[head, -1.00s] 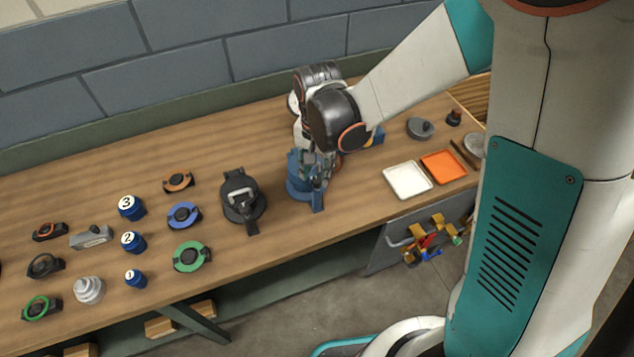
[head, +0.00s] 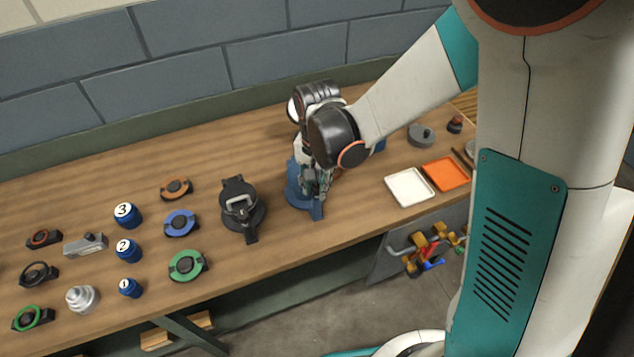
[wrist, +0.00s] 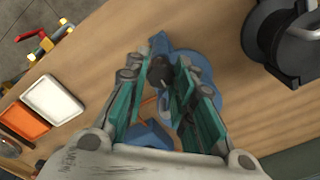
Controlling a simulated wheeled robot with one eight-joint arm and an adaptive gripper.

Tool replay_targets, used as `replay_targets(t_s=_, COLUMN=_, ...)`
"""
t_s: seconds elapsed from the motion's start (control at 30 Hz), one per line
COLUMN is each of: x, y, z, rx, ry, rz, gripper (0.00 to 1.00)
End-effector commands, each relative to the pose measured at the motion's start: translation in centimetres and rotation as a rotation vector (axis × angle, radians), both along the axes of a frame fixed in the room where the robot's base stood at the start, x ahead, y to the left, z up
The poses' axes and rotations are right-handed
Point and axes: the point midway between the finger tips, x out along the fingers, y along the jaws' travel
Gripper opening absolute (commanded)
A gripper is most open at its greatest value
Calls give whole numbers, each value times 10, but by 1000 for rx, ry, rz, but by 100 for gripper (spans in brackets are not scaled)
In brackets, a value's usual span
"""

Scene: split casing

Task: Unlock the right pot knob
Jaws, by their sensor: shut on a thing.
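The right pot is a blue, round fixture that stands on the wooden bench, in the head view (head: 293,197) and in the wrist view (wrist: 207,98). My gripper (head: 318,182) points down over it and partly covers it. In the wrist view, the fingers of my gripper (wrist: 163,76) stand either side of a small dark round knob (wrist: 159,70) on the blue pot and are shut on it. The knob's underside and its lock are hidden, so I cannot tell how it is turned.
A black pot with a handle (head: 241,215) stands to the left of the blue one. A white tray (head: 409,188) and an orange tray (head: 446,174) lie to the right. Numbered blue canisters (head: 127,250) and coloured rings (head: 187,265) stand farther left. Bare bench lies behind the pots.

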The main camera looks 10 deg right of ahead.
Motion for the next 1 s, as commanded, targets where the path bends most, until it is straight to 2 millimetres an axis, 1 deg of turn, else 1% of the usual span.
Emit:
replay_targets(t_s=0.17, x=0, y=0, z=0, rx=0, ry=0, rz=35, gripper=0)
replay_targets(t_s=0.37, x=0, y=0, z=-1, rx=0, ry=0, rz=142, gripper=0)
replay_targets(t_s=1.0, x=0, y=0, z=-1, rx=0, ry=0, rz=733, gripper=0)
